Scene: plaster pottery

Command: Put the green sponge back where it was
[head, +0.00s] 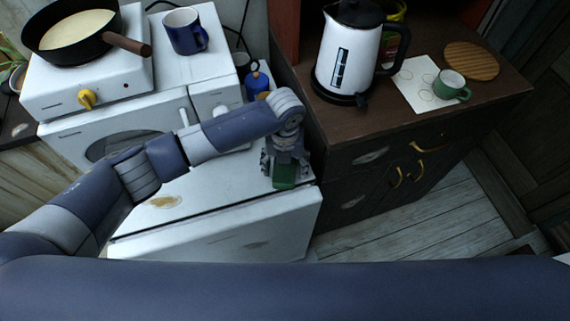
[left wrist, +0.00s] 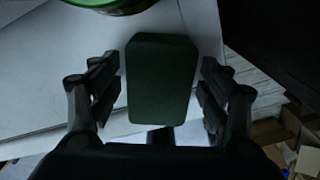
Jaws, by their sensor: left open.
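The green sponge (head: 285,182) shows just below my left gripper (head: 284,163), near the front right corner of the low white surface (head: 225,200). In the left wrist view the sponge (left wrist: 162,78) is a dark green block between the two spread finger pairs. Gaps show on both sides of it, so the fingers appear open and apart from it. The gripper hides part of the sponge in the head view. My right gripper is not in view.
A dark cabinet (head: 375,160) stands right of the white surface, bearing a kettle (head: 347,55), a paper sheet (head: 418,85), a green mug (head: 449,84) and a round wooden board (head: 471,61). A pan (head: 75,30) and blue mug (head: 184,32) stand back left.

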